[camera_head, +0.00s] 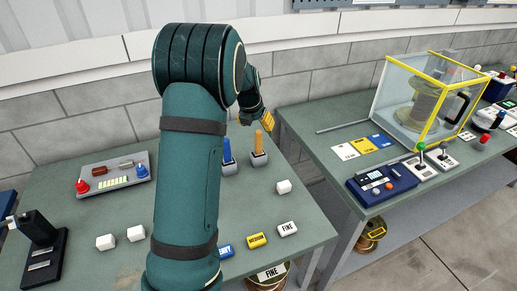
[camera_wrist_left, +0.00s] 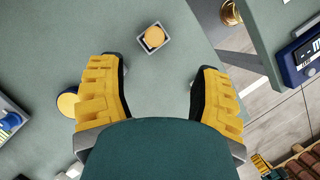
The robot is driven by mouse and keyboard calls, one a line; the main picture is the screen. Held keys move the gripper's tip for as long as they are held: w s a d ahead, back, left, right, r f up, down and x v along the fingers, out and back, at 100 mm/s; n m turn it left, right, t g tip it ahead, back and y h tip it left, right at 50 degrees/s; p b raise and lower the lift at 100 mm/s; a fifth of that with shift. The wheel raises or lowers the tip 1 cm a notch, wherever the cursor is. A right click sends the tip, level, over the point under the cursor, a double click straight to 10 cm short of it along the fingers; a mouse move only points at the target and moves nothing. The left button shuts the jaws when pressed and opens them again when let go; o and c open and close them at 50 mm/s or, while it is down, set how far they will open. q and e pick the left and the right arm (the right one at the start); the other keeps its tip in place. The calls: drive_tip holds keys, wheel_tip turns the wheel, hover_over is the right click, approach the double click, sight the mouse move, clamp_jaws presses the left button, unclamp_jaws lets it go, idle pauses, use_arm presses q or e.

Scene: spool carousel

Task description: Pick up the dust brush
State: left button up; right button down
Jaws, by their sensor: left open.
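Two upright tools stand in grey holders on the left table: one with an orange handle (camera_head: 258,142) and one blue (camera_head: 227,151). I cannot tell for sure which is the dust brush; the orange-handled one looks the likelier. My left gripper (camera_head: 258,119) is open and empty, above the table near the orange handle. In the left wrist view the open fingers (camera_wrist_left: 158,92) are well apart, with a holder with an orange top (camera_wrist_left: 154,37) ahead between them, untouched. A yellow round top (camera_wrist_left: 68,103) lies beside the left finger. My right gripper is not clearly seen.
A control box (camera_head: 112,179) sits at the left. Beyond a gap, the right table holds a blue device (camera_head: 382,185) and a yellow-framed clear case (camera_head: 423,100). A small yellow part low in the wrist view is unclear.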

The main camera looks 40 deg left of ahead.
sight(258, 139)
use_arm(q)
drive_tip(key=x, duration=0.5)
drive_tip(key=shift+a+f+b, duration=0.15)
drive_tip(key=shift+f+b, duration=0.2)
drive_tip(key=shift+b, duration=0.05)
drive_tip(key=x, duration=0.4)
drive_tip(key=shift+s+a+f+b, duration=0.2)
drive_tip(key=shift+a+b, duration=0.1)
drive_tip(key=shift+b, duration=0.1)
drive_tip(key=shift+w+f, duration=0.25)
drive_tip(key=shift+f, duration=0.1)
clamp_jaws()
